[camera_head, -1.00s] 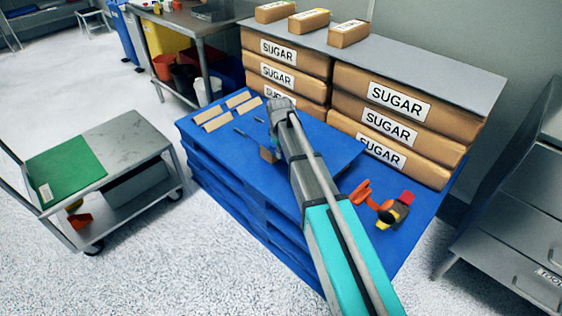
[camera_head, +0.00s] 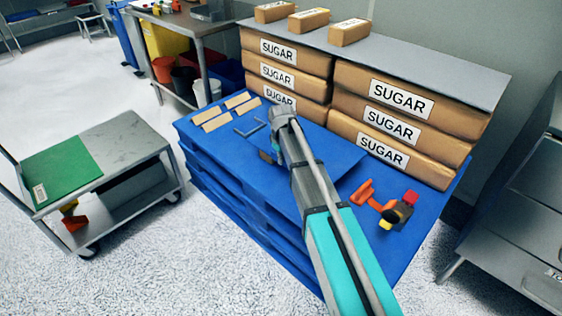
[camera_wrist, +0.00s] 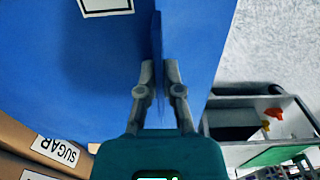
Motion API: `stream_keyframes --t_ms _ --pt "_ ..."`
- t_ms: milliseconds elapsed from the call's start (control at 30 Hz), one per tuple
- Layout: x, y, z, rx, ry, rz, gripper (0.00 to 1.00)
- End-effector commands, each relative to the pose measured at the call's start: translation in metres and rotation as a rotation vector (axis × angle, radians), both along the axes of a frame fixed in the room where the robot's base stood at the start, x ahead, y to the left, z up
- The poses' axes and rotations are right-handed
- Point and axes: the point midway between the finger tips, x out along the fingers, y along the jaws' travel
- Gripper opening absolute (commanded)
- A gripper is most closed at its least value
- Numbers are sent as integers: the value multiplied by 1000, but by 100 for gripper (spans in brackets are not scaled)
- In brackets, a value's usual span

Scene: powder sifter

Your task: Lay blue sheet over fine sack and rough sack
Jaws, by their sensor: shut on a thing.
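My gripper (camera_wrist: 158,80) is shut in the wrist view on a thin blue sheet (camera_wrist: 157,38), which stands edge-on between the fingertips. Below it is a broad blue surface (camera_wrist: 90,70); I cannot tell where sheet and surface part. In the head view my gripper's end (camera_head: 282,118) is over the blue stack (camera_head: 330,165), and my arm hides most of the grip. Brown sacks labelled SUGAR (camera_head: 395,105) stand in two columns behind it. I cannot tell which sacks are the fine and rough ones.
A grey sheet (camera_head: 430,65) tops the sugar sacks, with small brown packets (camera_head: 349,33) on it. Tan strips (camera_head: 206,116) and an orange tool (camera_head: 365,192) lie on the blue stack. A cart (camera_head: 120,135) with a green sheet (camera_head: 62,168) stands left, drawers (camera_head: 530,240) right.

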Motion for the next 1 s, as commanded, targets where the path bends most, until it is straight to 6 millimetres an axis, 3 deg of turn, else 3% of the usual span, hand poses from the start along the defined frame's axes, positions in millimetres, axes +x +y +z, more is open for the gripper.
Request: stream_keyframes --t_ms 933,1000 --pt "0 1 -11 0 0 1 0" --pt "0 1 -11 0 0 1 21"
